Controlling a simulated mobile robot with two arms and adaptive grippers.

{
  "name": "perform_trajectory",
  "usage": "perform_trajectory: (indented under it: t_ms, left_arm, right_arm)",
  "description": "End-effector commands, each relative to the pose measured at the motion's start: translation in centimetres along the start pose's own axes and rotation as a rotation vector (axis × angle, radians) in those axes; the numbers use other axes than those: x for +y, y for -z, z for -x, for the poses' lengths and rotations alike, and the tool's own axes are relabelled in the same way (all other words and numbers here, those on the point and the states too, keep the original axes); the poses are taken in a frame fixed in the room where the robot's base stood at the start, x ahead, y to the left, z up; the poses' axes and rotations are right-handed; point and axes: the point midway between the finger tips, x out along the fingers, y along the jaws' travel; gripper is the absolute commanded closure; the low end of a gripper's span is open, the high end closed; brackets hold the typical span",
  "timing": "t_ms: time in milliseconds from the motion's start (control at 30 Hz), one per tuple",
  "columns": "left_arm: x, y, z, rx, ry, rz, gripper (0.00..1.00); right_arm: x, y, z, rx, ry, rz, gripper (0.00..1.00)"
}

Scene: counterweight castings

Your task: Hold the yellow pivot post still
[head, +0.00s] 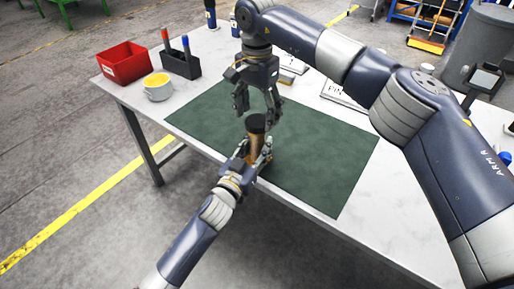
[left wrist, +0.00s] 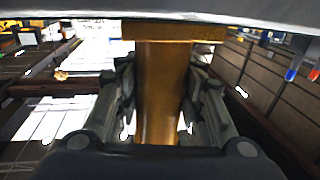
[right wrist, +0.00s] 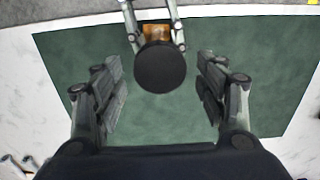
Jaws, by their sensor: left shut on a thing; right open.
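The yellow pivot post (head: 257,140) looks amber-brown and stands about upright near the front edge of the green mat. A dark round disc (head: 256,122) caps its top; I cannot tell whether it is a separate piece. My left gripper (head: 256,153) is shut on the post from the front, below the disc. In the left wrist view the post (left wrist: 160,90) stands between its fingers. The post's foot is hidden. My right gripper (head: 258,104) is open and empty just above the disc. In the right wrist view the disc (right wrist: 160,67) lies between its spread fingers.
The green mat (head: 320,150) is otherwise mostly clear on the white table (head: 215,60). A red bin (head: 124,64), a cup with yellow contents (head: 157,90) and a dark pen holder (head: 181,65) stand at the left. A labelled white item (head: 340,95) lies behind the mat.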

Motion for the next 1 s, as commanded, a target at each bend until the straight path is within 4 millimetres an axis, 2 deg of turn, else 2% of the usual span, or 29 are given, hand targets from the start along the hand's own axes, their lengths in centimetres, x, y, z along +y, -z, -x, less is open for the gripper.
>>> perform_trajectory:
  t_ms: [200,467,500,700,900,1000]
  left_arm:
    - [0.0,-0.1,0.0,-0.002,0.000,0.000,1.00]
    - [0.0,-0.1,0.0,-0.002,0.000,0.000,1.00]
    - [0.0,-0.1,0.0,-0.002,0.000,0.000,1.00]
    - [0.0,-0.1,0.0,-0.002,0.000,0.000,1.00]
    - [0.0,-0.1,0.0,-0.002,0.000,0.000,1.00]
    - [0.0,-0.1,0.0,-0.002,0.000,0.000,1.00]
  right_arm:
    - [0.0,0.0,-1.6,0.000,0.001,-0.001,0.34]
    - [0.0,0.0,-1.7,0.001,0.001,-0.001,0.34]
    - [0.0,0.0,-1.7,0.001,0.001,-0.001,0.36]
    - [0.0,0.0,-1.7,0.001,0.001,-0.001,0.80]
    - [0.0,0.0,-1.7,0.000,0.000,-0.012,0.81]
    - [0.0,0.0,-1.7,0.000,0.000,-0.084,0.81]
